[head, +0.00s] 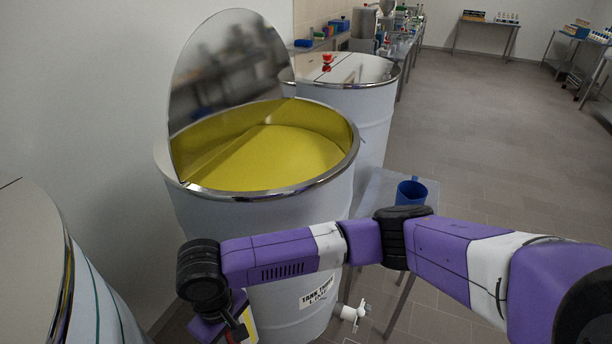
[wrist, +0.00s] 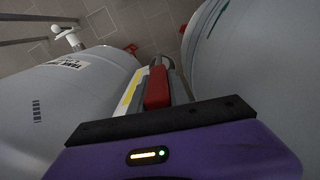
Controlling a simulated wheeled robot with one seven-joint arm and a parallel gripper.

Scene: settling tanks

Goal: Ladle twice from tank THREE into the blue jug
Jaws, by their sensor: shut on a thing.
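Tank THREE (head: 317,297) is a white drum with its name label on the front. Half of its shiny lid stands raised, and yellow liquid (head: 275,158) shows inside. The blue jug (head: 411,191) stands on a small grey table to the right of the tank. My gripper (head: 236,330) is low at the tank's front left, below the rim. In the wrist view it is shut on a red handle (wrist: 157,88). Whether this belongs to a ladle cannot be told; its far end is hidden. Tank THREE's label also shows in the wrist view (wrist: 72,65).
Another closed tank (head: 35,270) stands close at the left, leaving a narrow gap around my gripper. A tank with a red knob (head: 327,62) stands behind tank THREE. A white tap (head: 350,314) sticks out low at the front.

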